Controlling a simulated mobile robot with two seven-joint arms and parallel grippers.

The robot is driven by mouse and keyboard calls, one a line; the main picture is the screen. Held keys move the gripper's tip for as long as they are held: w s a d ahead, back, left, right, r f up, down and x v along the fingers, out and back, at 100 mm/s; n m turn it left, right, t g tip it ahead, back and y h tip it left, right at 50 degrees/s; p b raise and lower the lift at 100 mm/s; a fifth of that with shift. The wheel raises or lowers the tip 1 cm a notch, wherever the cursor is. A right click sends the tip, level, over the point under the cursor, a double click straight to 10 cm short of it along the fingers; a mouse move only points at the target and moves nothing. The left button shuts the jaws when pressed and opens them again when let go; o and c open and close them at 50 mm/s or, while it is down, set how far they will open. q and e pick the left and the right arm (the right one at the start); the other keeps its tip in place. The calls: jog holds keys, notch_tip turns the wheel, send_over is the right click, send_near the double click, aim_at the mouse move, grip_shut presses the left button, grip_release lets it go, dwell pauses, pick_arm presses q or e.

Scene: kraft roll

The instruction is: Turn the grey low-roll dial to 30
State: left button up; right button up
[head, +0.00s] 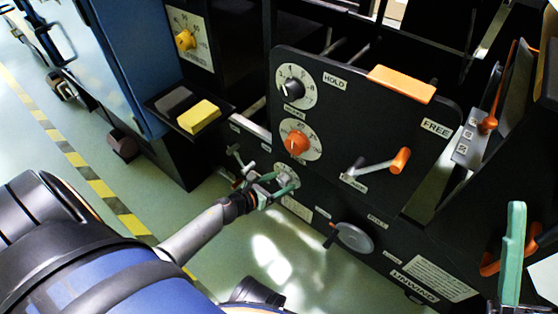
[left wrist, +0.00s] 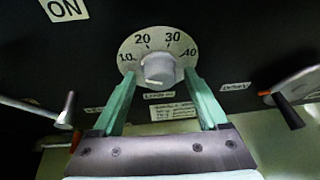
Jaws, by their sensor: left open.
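The grey low-roll dial (left wrist: 158,68) is a round knob on a pale scale plate marked 10, 20, 30 and 40. Its small top mark sits near the 20, to the left of the 30. In the head view the dial (head: 285,178) is low on the black panel, partly covered by my gripper. My left gripper (head: 272,187) is open, with its green fingers reaching up to the panel. In the left wrist view the open fingers (left wrist: 158,82) stand on either side of the knob; whether they touch it is unclear.
Above are an orange dial (head: 297,143) and a black-knobbed dial (head: 292,89). An orange-handled crank (head: 400,160) and a grey disc handle (head: 353,237) stick out to the right. A metal lever (left wrist: 68,108) is left of my fingers.

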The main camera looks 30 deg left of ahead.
pick_arm(q)
jog(key=shift+d, duration=0.1)
grip_shut()
dwell(0.5)
jog(key=shift+m, duration=0.3)
jog(key=shift+d+r+m+y, duration=0.1)
jog(key=shift+d+m+y, duration=0.1)
jog(key=shift+m+y, duration=0.9)
jog(key=m+y, duration=0.2)
jog(key=m, duration=0.1)
jog(key=shift+t, duration=0.3)
jog(key=m+t+y, duration=0.1)
jog(key=m, duration=0.2)
jog(key=shift+d+m+y+p, duration=0.15)
jog(key=shift+m+y+p, duration=0.15)
jog(key=shift+y+p, duration=0.1)
jog(key=shift+m+t+y+b, duration=0.4)
jog(key=shift+m+t+y, duration=0.3)
jog(key=shift+m, duration=1)
